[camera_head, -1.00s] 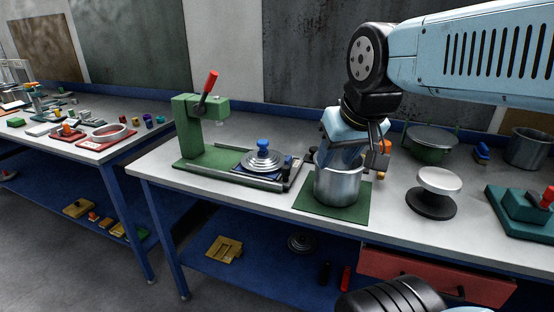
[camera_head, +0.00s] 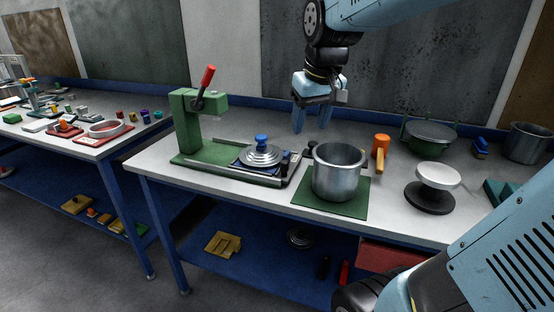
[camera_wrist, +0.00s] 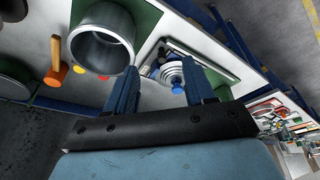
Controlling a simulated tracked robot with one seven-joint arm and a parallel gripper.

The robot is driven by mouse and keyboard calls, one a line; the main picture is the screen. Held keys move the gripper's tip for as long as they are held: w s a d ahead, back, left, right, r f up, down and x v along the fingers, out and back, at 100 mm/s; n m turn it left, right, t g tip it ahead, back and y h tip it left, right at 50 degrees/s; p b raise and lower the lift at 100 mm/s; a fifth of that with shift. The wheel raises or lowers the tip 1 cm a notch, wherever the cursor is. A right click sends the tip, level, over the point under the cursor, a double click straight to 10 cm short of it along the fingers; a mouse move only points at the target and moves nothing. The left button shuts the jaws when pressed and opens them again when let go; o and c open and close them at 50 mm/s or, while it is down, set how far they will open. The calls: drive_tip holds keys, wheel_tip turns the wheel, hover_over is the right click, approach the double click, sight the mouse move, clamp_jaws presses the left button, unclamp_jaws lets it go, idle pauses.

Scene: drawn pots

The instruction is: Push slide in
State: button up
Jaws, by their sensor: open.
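The blue slide (camera_head: 288,163) sits at the right end of the rails on the green press base (camera_head: 205,158), to the right of the press post. A stepped metal lid (camera_head: 262,156) with a blue knob rests on it. A black knob (camera_head: 311,148) stands at the slide's right end. My gripper (camera_head: 311,128) is open and empty, its fingers pointing down, behind and above the black knob. In the wrist view my gripper (camera_wrist: 160,66) has the lid (camera_wrist: 172,74) showing between and beyond its fingers, partly covered by the right finger.
A metal pot (camera_head: 338,175) stands on a green mat (camera_head: 302,200) right of the slide. An orange mallet (camera_head: 381,148), a white-topped stand (camera_head: 437,178) and a green pan (camera_head: 430,138) are farther right. The press's red-handled lever (camera_head: 207,80) rises at the left.

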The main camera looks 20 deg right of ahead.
drive_tip(key=w+f+n+g, duration=0.1)
drive_tip(key=w+f+g, duration=0.15)
drive_tip(key=w, duration=0.75)
drive_tip(key=n, duration=0.1)
hover_over(284, 160)
wheel_tip(284, 160, down, 5)
drive_tip(key=shift+g, duration=0.45)
wheel_tip(284, 160, down, 14)
drive_tip(key=shift+s+a+r, duration=0.1)
drive_tip(key=shift+s+r, duration=0.05)
drive_tip(key=shift+c, duration=0.3)
clamp_jaws()
